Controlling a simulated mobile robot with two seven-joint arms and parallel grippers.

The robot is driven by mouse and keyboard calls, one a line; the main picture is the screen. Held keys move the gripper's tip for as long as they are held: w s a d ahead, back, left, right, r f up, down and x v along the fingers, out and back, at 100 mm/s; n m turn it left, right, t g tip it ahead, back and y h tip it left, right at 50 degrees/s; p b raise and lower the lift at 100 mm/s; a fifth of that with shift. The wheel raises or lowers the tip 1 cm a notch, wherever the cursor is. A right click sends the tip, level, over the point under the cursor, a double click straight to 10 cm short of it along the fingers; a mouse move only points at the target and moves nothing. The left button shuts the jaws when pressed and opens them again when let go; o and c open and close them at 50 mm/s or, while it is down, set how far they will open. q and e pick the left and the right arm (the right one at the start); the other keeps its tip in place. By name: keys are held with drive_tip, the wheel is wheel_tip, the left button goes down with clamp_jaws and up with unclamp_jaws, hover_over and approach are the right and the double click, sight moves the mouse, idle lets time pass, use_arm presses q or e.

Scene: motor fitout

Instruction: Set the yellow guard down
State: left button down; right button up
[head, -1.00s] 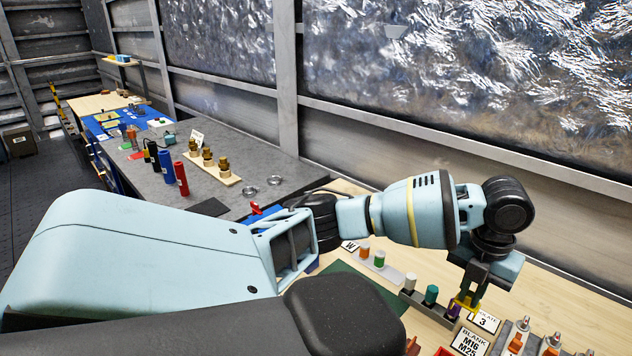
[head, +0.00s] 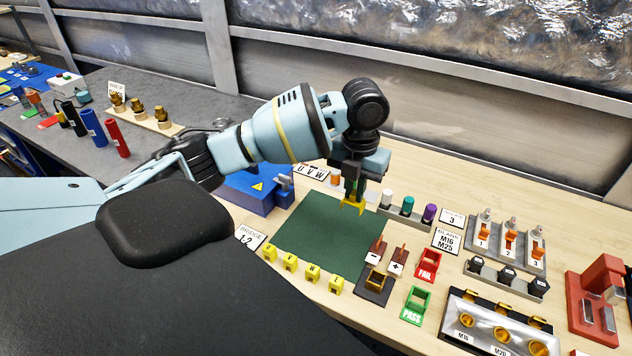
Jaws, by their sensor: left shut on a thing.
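My left gripper (head: 355,190) points down at the back right part of the green mat (head: 325,243). It is shut on the yellow guard (head: 352,203), which shows below the fingertips. I cannot tell whether the guard touches the mat or hangs just above it. The upper part of the guard is hidden by the fingers. My right gripper is not in view.
A blue box (head: 252,190) stands left of the mat. A rack of white, green and purple cylinders (head: 404,212) is close on the right. Several yellow numbered pieces (head: 290,262) line the mat's front edge. The mat's middle is clear.

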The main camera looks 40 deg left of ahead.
use_arm(q)
hover_over(349, 237)
drive_tip(key=shift+f, duration=5)
drive_tip(key=shift+f, duration=0.25)
drive_tip(key=c, duration=1.5)
unclamp_jaws()
drive_tip(key=shift+r, duration=0.1)
wheel_tip(349, 237, up, 12)
drive_tip(key=shift+r, duration=0.15)
